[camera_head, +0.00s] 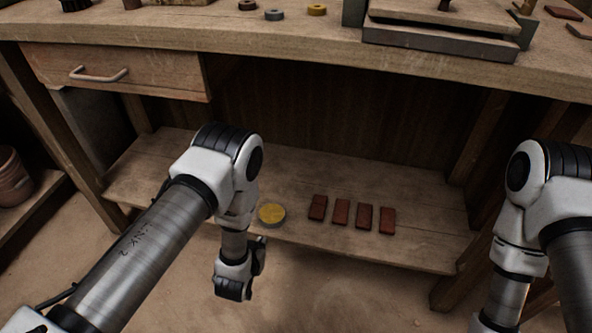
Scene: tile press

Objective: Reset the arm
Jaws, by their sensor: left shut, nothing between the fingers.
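My left arm (160,235) comes in from the left and bends down at its elbow. My left gripper (248,290) hangs in front of the lower shelf, pointing down, shut and empty. My right arm (535,200) is at the right edge, also bent downward. Its gripper is below the picture and out of view.
The wooden workbench (300,62) has a closed drawer (150,75) and a metal press (440,38) on top. On its lower shelf (420,240) lie a round yellow-topped tin (271,213) and several red tiles (341,213). The floor in front is clear.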

